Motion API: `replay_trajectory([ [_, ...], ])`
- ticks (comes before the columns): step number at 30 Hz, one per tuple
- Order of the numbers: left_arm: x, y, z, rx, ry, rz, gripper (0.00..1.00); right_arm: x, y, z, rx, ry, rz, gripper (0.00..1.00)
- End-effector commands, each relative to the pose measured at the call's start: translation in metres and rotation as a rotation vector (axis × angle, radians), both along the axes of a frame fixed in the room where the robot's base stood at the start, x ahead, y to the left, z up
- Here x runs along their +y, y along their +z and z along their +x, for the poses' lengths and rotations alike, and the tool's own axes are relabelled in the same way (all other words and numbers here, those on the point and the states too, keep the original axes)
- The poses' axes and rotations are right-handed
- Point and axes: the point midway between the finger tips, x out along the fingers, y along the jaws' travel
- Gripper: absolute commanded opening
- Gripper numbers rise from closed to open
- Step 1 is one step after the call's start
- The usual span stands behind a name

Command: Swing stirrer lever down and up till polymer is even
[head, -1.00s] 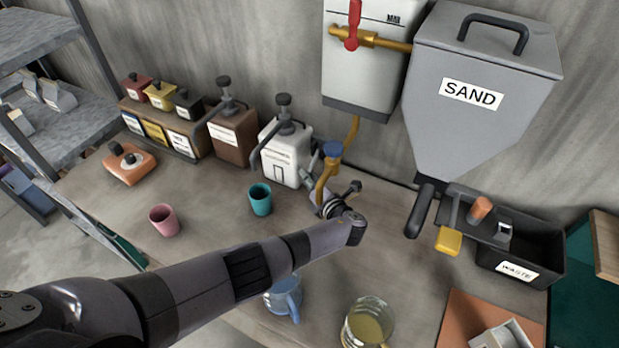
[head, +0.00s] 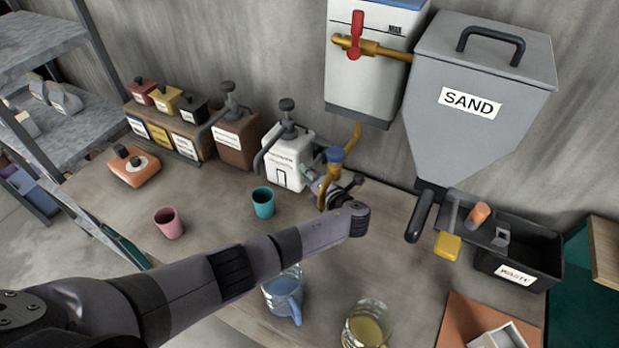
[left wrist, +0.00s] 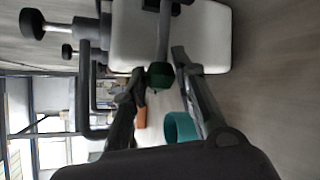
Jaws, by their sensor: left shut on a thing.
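A white container (head: 288,163) with a pump top stands on the bench by the wall. It also shows in the left wrist view (left wrist: 200,40). A grey lever on its side ends in a dark green knob (left wrist: 161,75). My left gripper (head: 325,187) is at the right side of this container. In the left wrist view my left gripper (left wrist: 160,70) has its fingers on either side of the knob and is shut on the lever. In the head view my wrist hides part of the lever. The polymer inside cannot be seen. My right gripper is not in view.
A teal cup (head: 263,203) and a pink cup (head: 168,223) stand left of my arm. A blue jug (head: 284,292) and a glass jug (head: 367,327) stand in front. A brass tap (head: 334,168) is close beside my gripper. The sand hopper (head: 470,150) hangs at right.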

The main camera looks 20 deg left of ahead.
Motion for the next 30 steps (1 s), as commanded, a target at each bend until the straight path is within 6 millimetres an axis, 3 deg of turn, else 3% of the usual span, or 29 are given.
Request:
replay_trajectory([
  [3,-0.001,0.0107,0.0054,-0.017,-0.006,0.001,0.0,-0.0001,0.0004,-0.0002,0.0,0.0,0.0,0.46],
  [19,-0.002,0.0129,0.006,-0.017,-0.009,-0.001,0.0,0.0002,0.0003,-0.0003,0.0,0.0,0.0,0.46],
  [20,-0.002,0.0129,0.006,-0.017,-0.009,-0.001,0.26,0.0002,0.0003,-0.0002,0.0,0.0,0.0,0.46],
  [30,-0.0014,0.0089,0.0033,-0.008,-0.005,-0.001,0.46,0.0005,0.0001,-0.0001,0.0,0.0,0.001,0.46],
])
